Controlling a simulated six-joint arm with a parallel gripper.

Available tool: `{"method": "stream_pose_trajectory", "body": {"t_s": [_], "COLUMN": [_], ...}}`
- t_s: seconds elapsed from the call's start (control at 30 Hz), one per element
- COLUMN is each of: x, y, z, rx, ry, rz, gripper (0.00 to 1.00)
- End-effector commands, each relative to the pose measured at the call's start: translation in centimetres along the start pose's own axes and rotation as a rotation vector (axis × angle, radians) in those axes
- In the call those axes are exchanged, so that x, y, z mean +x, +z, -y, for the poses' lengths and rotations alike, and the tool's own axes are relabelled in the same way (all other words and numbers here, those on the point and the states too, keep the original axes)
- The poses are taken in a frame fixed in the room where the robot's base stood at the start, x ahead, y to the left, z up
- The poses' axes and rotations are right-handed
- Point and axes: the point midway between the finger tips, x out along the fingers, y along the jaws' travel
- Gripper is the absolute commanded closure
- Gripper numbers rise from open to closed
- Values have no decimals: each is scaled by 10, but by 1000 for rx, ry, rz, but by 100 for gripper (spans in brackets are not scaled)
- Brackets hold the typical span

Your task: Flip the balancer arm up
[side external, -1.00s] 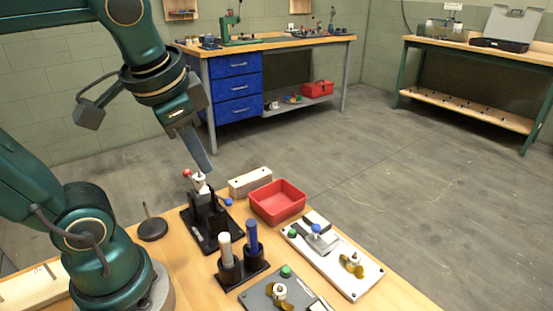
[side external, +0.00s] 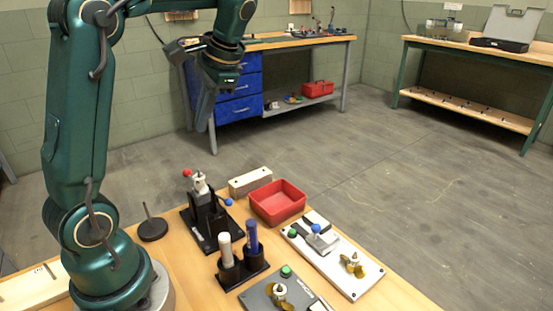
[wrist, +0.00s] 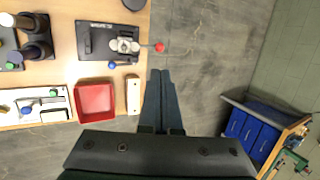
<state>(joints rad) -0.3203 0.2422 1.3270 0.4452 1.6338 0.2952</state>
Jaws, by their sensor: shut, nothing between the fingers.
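I take the balancer arm (side external: 199,182) to be the pale part on top of the black fixture (side external: 207,233). The fixture stands on the wooden table. A red ball (side external: 187,173) sits at the upper left of this part and a blue ball (side external: 228,201) at the lower right. In the wrist view, the red ball (wrist: 160,48) reaches past the table edge. My gripper (side external: 201,125) is shut and empty. It is high above the table, clear of the fixture. In the wrist view, my gripper (wrist: 160,75) points over the floor beside the table edge.
A red tray (side external: 277,216) and a pale block (side external: 250,181) lie right of the fixture. A holder with a white and a blue cylinder (side external: 240,265) stands in front. A panel (side external: 350,275) with knobs lies at right. Air around my gripper is clear.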

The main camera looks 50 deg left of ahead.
Motion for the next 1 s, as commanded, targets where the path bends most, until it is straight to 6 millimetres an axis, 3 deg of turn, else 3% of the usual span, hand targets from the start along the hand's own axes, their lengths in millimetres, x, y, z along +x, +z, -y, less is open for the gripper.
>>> {"method": "stream_pose_trajectory", "body": {"t_s": [0.6,0.8,1.0], "x": [106,122,125], "y": [2,0,0], "z": [-1,-1,-1], "rx": [0,-1,-1], "ry": [3,-1,-1], "rz": [4,-1,-2], "gripper": [100,100,100]}}
